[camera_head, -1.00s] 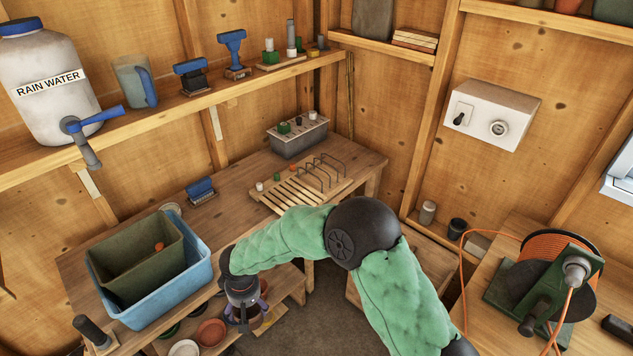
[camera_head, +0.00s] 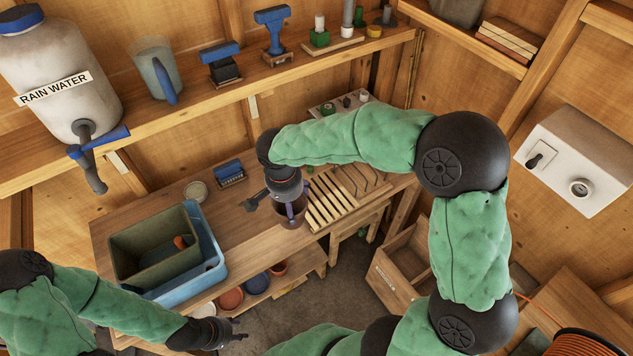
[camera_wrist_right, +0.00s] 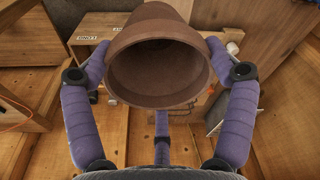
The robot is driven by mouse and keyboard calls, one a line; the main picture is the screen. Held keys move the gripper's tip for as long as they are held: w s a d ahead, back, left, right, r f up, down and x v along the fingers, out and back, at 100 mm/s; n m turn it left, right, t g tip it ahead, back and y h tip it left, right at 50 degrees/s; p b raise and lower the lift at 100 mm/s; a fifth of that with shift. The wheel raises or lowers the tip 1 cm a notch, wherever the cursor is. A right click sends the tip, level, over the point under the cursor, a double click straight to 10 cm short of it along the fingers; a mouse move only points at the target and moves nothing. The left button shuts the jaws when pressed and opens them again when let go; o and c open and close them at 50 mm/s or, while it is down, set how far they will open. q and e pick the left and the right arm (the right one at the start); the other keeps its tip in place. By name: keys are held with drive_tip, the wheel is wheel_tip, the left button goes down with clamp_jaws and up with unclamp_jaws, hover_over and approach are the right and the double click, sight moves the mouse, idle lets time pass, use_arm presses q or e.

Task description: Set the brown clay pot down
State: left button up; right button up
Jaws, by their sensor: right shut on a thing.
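The brown clay pot (camera_head: 292,216) hangs below my right gripper (camera_head: 287,200) over the bench's front edge, just left of the slatted rack (camera_head: 335,200). I cannot tell whether its base touches the bench. In the right wrist view the pot (camera_wrist_right: 160,75) has its open rim toward the camera and looks empty. My right gripper's purple fingers (camera_wrist_right: 160,85) close around its sides. My left gripper (camera_head: 238,335) is low at the front, apart from the pot and in front of the lower shelf; its finger opening is too small to judge.
A blue tub (camera_head: 212,262) with a green bin (camera_head: 150,262) inside stands left on the bench. A blue brush (camera_head: 230,174) lies behind. Bare bench top (camera_head: 240,215) shows between tub and rack. Several pots, including a terracotta one (camera_head: 230,298), sit on the lower shelf.

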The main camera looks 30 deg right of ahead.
drive_tip(key=shift+w+d+r, duration=0.2)
drive_tip(key=w+d+f+b, duration=0.1)
drive_tip(key=w+d+f, duration=0.1)
drive_tip(key=d+f, duration=0.2)
drive_tip(key=w+d+f, duration=0.2)
drive_tip(key=d+f, duration=0.2)
drive_tip(key=w+d+f+b, duration=0.1)
drive_tip(key=w+d+f, duration=0.1)
drive_tip(key=d+f, duration=0.2)
drive_tip(key=shift+d+f+b, duration=0.1)
drive_tip(key=shift+f+b, duration=0.25)
drive_tip(key=shift+f, duration=0.1)
drive_tip(key=shift+f, duration=0.15)
drive_tip(key=o, duration=1.2)
